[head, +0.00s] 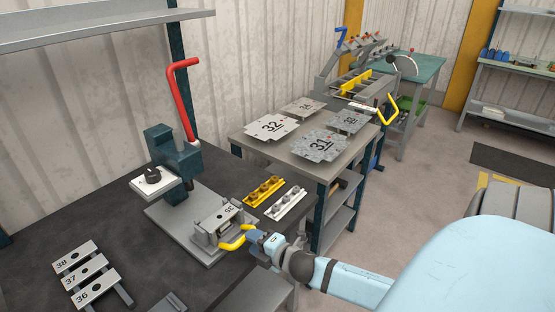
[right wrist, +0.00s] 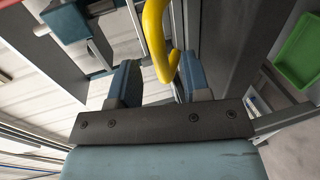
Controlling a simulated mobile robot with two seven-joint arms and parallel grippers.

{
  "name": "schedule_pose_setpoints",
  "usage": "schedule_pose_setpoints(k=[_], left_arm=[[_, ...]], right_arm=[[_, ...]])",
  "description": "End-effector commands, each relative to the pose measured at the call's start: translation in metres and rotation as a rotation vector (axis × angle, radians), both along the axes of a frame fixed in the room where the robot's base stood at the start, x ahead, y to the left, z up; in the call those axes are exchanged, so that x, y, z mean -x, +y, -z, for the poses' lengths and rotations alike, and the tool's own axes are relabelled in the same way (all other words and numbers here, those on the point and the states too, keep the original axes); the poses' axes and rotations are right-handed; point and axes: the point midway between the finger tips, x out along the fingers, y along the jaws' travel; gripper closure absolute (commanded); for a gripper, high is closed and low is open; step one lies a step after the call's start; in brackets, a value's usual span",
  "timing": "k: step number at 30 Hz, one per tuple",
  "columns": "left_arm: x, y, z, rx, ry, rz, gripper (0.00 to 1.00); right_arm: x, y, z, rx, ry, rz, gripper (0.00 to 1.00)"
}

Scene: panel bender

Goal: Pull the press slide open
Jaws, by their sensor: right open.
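The press (head: 172,152) is a dark teal body with a red lever (head: 182,95), standing on a grey base plate. Its grey slide (head: 213,228) sits low on the plate's right part and carries a plate marked 35. A yellow handle (head: 231,245) sticks out of the slide's front. My right gripper (head: 254,237) is at the right end of this handle. In the right wrist view the yellow handle (right wrist: 155,35) reaches between the two open fingers (right wrist: 160,82). I cannot tell whether a finger touches it. My left gripper is not in view.
Yellow and white strips with knobs (head: 263,190) lie behind the slide on the dark bench. Plates marked 36, 37 and 38 (head: 85,272) rest on a rack at the left. A table (head: 255,142) with flat numbered sheets stands behind. Open floor lies to the right.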

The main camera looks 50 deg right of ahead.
Motion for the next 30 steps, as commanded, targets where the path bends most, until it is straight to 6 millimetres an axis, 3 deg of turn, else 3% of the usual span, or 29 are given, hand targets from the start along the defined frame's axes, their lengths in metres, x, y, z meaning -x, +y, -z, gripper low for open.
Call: schedule_pose_setpoints(k=[6, 15, 30], left_arm=[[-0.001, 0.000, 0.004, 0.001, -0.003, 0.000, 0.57], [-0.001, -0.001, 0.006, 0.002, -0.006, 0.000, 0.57], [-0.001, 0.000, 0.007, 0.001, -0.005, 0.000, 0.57]], right_arm=[[0.049, -0.003, -0.007, -0.001, 0.004, -0.001, 0.56], [0.092, -0.007, -0.017, -0.001, 0.002, 0.001, 0.56], [0.102, -0.008, -0.020, 0.000, 0.000, 0.000, 0.56]])
